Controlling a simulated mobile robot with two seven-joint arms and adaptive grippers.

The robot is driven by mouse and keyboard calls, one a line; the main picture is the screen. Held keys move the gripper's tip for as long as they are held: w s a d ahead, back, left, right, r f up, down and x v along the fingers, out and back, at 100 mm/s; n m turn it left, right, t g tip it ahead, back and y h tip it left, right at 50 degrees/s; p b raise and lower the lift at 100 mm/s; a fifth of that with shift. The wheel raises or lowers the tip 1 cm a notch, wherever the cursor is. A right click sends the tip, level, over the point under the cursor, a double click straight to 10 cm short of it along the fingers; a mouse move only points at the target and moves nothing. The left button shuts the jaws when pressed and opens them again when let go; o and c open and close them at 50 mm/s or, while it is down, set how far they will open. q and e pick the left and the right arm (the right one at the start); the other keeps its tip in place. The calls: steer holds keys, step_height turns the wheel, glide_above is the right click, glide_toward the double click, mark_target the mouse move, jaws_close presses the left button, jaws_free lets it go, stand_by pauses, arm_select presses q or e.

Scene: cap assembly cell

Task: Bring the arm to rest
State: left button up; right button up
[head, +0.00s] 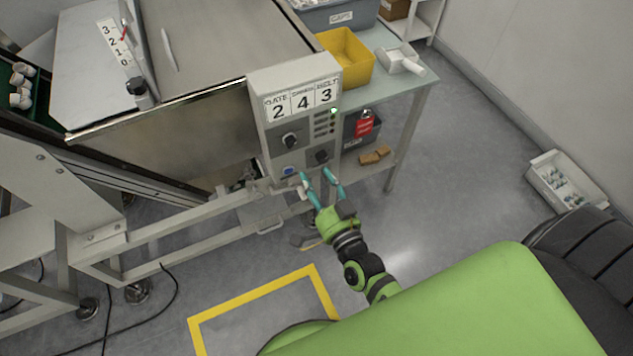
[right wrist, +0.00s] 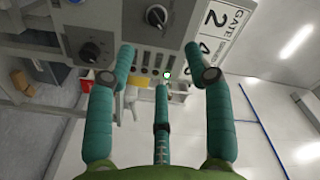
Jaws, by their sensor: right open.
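My right gripper (head: 323,184) is open and empty in the head view, just below the front of the grey control box (head: 262,100). Its teal fingers are spread apart in the right wrist view (right wrist: 165,70), pointing toward the box. The box carries number cards reading 2, 4 and 3, dark knobs (head: 290,139), a blue button (head: 289,171) and a lit green lamp (head: 334,111). The lamp also shows between the fingers in the right wrist view (right wrist: 167,75). I cannot tell whether a fingertip touches the box. My left gripper is not in view.
A table (head: 424,84) with a yellow bin (head: 346,58) and a white scoop (head: 402,62) stands behind the box. A metal frame (head: 170,232) runs along the left. A white bin (head: 563,183) lies at the right. The floor (head: 460,170) between is clear.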

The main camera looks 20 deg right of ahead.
stand_by(0.5)
steer(key=s+f+n+g+y, duration=0.1)
steer(key=s+f+n+g, duration=0.4)
steer(key=f, duration=0.8)
steer(key=s+f+n+g, duration=0.1)
steer(key=s+f+g, duration=0.35)
steer(key=f, duration=0.75)
steer(key=s+d+f+n+g, duration=0.1)
steer(key=s+f, duration=0.3)
steer(key=s, duration=0.4)
steer(key=s+d+f+n+g+h, duration=0.1)
steer(key=s+f+g, duration=0.3)
steer(key=s, duration=0.5)
steer(key=s+d+f+n+g, duration=0.2)
steer(key=s+f, duration=0.4)
steer(key=s, duration=0.3)
steer(key=shift+s+d+n+g+h, duration=0.2)
steer(key=shift+d+n+g+h, duration=0.15)
steer(key=shift+d+n, duration=0.3)
stand_by(1.7)
